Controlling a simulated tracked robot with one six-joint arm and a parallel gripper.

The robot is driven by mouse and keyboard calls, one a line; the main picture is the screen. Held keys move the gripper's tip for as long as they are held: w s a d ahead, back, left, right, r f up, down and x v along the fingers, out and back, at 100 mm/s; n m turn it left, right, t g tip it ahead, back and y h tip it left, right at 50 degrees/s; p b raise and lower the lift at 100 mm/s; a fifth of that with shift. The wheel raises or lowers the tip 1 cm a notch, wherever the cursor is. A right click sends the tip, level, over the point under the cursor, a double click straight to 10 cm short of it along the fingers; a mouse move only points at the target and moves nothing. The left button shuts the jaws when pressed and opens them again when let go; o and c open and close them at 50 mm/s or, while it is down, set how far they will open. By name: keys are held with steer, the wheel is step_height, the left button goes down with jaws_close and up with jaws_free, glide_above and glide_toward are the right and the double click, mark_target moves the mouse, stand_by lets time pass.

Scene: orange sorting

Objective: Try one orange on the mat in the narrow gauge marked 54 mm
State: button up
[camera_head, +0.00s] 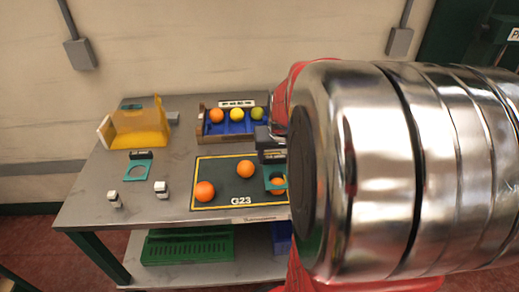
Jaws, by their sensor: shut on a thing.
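Three oranges sit on the dark green mat (215,172) marked G23: one at front left (205,191), one at the back (245,169), and one at the right (278,186). My gripper (272,148), partly hidden behind my own arm, is shut on a teal ring gauge (267,176) by its dark handle. The ring is at the right orange, which shows partly through or behind it; I cannot tell whether they touch. Another teal gauge (128,177) with a dark handle lies on the table at left. No size marking is readable on either gauge.
A blue-lined tray (204,131) with several fruits stands at the back. A yellow bin (140,125) is at back left. A green crate (188,245) is on the lower shelf.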

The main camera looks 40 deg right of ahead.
mark_target(275, 164)
steer(key=shift+f, duration=2.6)
stand_by(1.9)
steer(key=shift+r, duration=0.3)
stand_by(0.6)
steer(key=shift+r, duration=0.7)
steer(key=shift+r, duration=0.35)
steer(key=shift+r, duration=0.35)
steer(key=shift+r, duration=0.35)
steer(key=shift+r, duration=0.7)
steer(key=shift+r, duration=0.35)
steer(key=shift+r, duration=0.35)
